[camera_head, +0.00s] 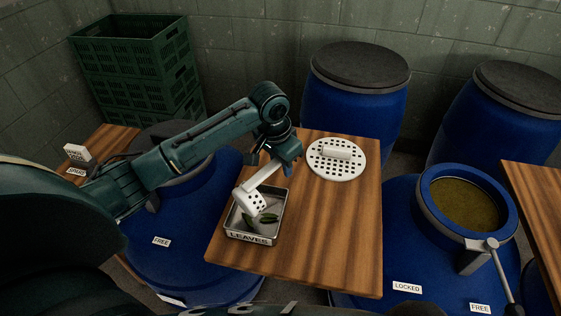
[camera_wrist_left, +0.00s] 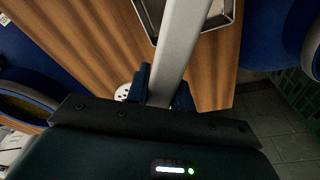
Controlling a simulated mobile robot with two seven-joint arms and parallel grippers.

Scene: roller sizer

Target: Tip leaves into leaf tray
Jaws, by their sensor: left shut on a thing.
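The leaf tray (camera_head: 283,215), a small metal tray with a LEAVES label, sits on the wooden table. My left gripper (camera_head: 281,161) is shut on the handle of a white perforated scoop (camera_head: 252,200). The scoop's head is tilted down over the tray's left part. Green leaves (camera_head: 264,218) show in the tray beside and below the scoop head. In the left wrist view the pale handle (camera_wrist_left: 182,50) runs from between the fingers (camera_wrist_left: 165,88) toward the tray's rim (camera_wrist_left: 222,20). Whether leaves remain in the scoop is hidden. My right gripper is not in view.
A white perforated disc (camera_head: 330,172) with a pale cylinder (camera_head: 338,152) on it lies at the back of the table (camera_head: 310,240). An open blue barrel (camera_head: 468,203) of murky liquid stands at right. Lidded barrels (camera_head: 355,105) and green crates (camera_head: 135,65) stand behind.

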